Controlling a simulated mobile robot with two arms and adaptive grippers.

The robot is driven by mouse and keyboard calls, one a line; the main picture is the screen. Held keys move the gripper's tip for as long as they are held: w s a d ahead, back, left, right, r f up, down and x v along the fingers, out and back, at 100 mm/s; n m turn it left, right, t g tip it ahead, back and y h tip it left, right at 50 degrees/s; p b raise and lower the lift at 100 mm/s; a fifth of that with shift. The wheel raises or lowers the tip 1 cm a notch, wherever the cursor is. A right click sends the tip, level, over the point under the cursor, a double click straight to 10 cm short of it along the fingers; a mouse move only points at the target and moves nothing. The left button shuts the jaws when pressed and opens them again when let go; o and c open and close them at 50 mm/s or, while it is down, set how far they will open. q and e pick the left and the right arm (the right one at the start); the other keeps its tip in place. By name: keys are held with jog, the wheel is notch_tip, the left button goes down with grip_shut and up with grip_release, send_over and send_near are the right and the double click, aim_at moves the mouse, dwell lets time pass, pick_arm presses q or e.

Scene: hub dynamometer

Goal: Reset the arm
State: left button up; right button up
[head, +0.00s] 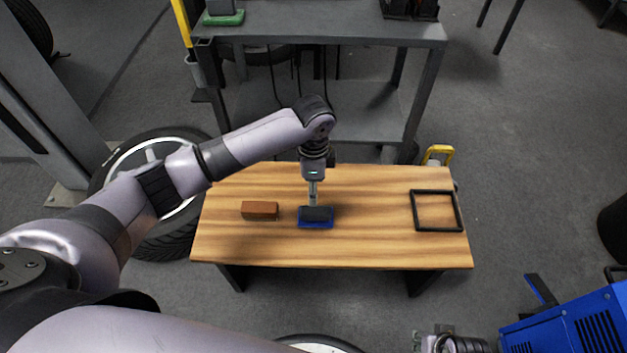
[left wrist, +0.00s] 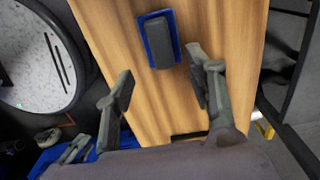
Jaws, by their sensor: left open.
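My left gripper (head: 313,198) points down over the middle of the wooden table (head: 360,245), seen edge-on in the head view. In the left wrist view my left gripper (left wrist: 160,72) has its fingers wide apart with nothing between the tips. A dark block (head: 318,212) lies in a blue tray (head: 316,226) just beyond the fingertips; the block (left wrist: 164,40) and tray (left wrist: 147,36) also show in the left wrist view. My right gripper (head: 430,342) is at the bottom edge of the head view, partly cut off, and its fingers are unclear.
A reddish-brown block (head: 260,210) lies left of the tray. A black square frame (head: 436,230) lies at the table's right end. A grey workbench (head: 320,32) stands behind the table. A tyre (head: 165,240) is on the left and a blue machine (head: 570,325) at lower right.

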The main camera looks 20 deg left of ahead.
jog(key=shift+f, duration=0.25)
dwell(0.4)
